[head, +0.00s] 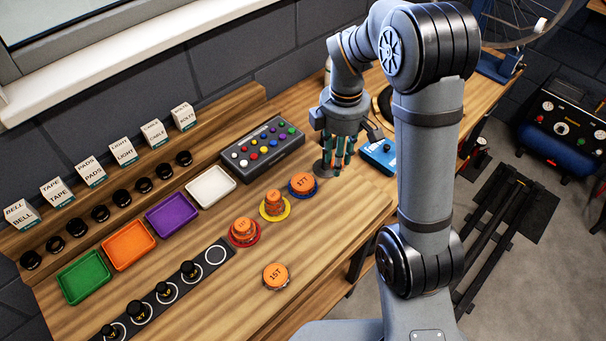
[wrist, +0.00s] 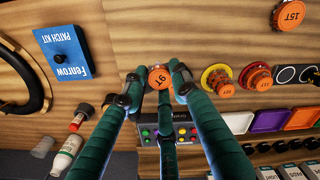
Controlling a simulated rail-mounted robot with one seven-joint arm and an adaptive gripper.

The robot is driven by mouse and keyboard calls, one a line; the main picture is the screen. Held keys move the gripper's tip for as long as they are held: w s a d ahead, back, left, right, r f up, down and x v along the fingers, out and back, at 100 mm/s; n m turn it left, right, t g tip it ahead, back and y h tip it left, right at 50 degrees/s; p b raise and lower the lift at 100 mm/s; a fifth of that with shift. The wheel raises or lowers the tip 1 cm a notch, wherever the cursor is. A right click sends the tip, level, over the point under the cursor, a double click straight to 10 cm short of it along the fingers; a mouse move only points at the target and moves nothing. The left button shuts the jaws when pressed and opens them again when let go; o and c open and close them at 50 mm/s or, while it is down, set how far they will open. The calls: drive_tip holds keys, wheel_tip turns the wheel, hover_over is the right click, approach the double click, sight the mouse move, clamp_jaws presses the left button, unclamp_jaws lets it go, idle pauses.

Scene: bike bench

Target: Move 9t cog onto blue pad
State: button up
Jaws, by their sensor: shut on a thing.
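The orange 9T cog (wrist: 160,77) sits between the green fingers of my gripper (wrist: 157,86) in the wrist view. My gripper is shut on it. How high the cog is above the bench is unclear. The blue pad (head: 315,190) lies just left of and nearer than my gripper, with an orange cog (head: 302,181) on it. In the wrist view I cannot make out the blue pad.
A yellow pad (head: 264,213) and a red pad (head: 233,240) carry orange cog stacks. A loose 15T cog (head: 275,275) lies nearer. A blue patch kit box (head: 380,157) is close to my gripper's right. A dark button case (head: 262,148) stands to the left.

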drive_tip(key=p, duration=0.2)
hover_over(303, 181)
wheel_tip(303, 181, down, 5)
drive_tip(key=shift+f, duration=0.1)
wheel_tip(303, 181, down, 3)
drive_tip(key=shift+s+f+p, duration=0.1)
drive_tip(key=shift+s+p, duration=0.05)
drive_tip(key=shift+p, duration=0.3)
drive_tip(key=shift+f, duration=0.4)
drive_tip(key=shift+f, duration=0.1)
drive_tip(key=shift+f, duration=0.2)
drive_tip(key=o, duration=1)
drive_tip(key=shift+r, duration=0.15)
